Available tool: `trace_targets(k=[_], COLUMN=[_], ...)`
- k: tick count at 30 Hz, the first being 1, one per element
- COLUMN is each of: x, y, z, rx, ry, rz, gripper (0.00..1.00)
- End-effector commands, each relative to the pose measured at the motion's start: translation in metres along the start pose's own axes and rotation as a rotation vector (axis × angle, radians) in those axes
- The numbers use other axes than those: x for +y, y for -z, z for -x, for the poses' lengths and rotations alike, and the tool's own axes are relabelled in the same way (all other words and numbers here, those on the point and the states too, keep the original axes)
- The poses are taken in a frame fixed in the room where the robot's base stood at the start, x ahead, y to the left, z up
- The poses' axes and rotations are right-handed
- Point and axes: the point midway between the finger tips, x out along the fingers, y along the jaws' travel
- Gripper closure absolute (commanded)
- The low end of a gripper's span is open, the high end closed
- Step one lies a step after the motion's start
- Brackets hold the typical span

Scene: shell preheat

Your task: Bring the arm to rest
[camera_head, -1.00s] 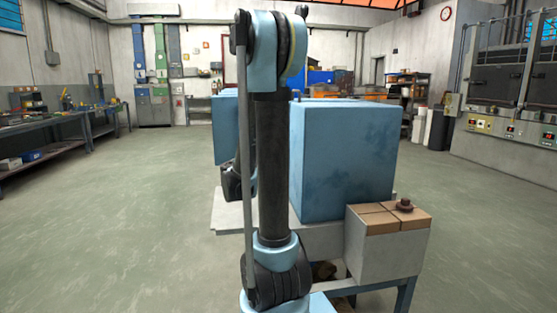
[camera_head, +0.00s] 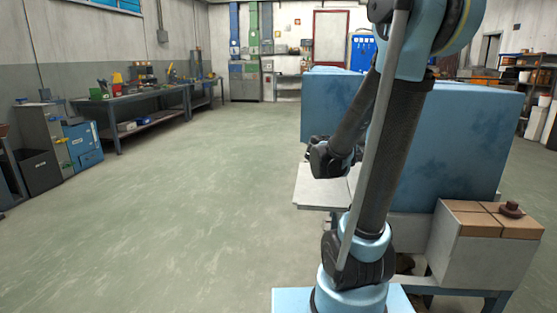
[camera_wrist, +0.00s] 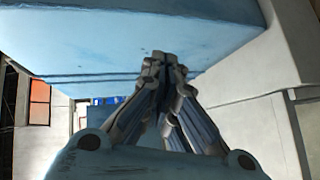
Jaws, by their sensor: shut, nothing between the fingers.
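My gripper (camera_wrist: 160,65) shows in the wrist view with its two fingers drawn together at the tips, shut and empty. A large blue box (camera_wrist: 140,45) fills the upper part of that view, behind the fingertips; I cannot tell how far off it is. In the head view my arm stands upright right of centre, in front of the blue box (camera_head: 455,140). Its forearm slants down and left to a dark wrist part above a pale tabletop (camera_head: 318,190). The fingers cannot be made out in the head view.
A grey block topped with tan bricks (camera_head: 480,228) carries a small dark brown part (camera_head: 511,209) at the right. A workbench with tools (camera_head: 140,103) and blue drawers (camera_head: 83,145) stand at the left. The green floor (camera_head: 190,215) between is wide and clear.

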Motion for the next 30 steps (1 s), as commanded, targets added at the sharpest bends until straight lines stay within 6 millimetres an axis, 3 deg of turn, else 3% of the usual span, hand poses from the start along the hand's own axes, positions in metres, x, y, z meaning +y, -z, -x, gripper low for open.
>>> trace_targets(k=[3,14,21,30], x=[-0.018,-0.083,-0.127,-0.175], y=[-0.027,-0.091,-0.122,-0.146], z=[0.008,0.054,0.101,0.172], rx=[-0.036,-0.131,-0.185,-0.234], ry=[0.12,0.487,0.734,1.033], rz=[-0.053,-0.209,-0.309,-0.426], gripper=[1.0,1.0,1.0,1.0])
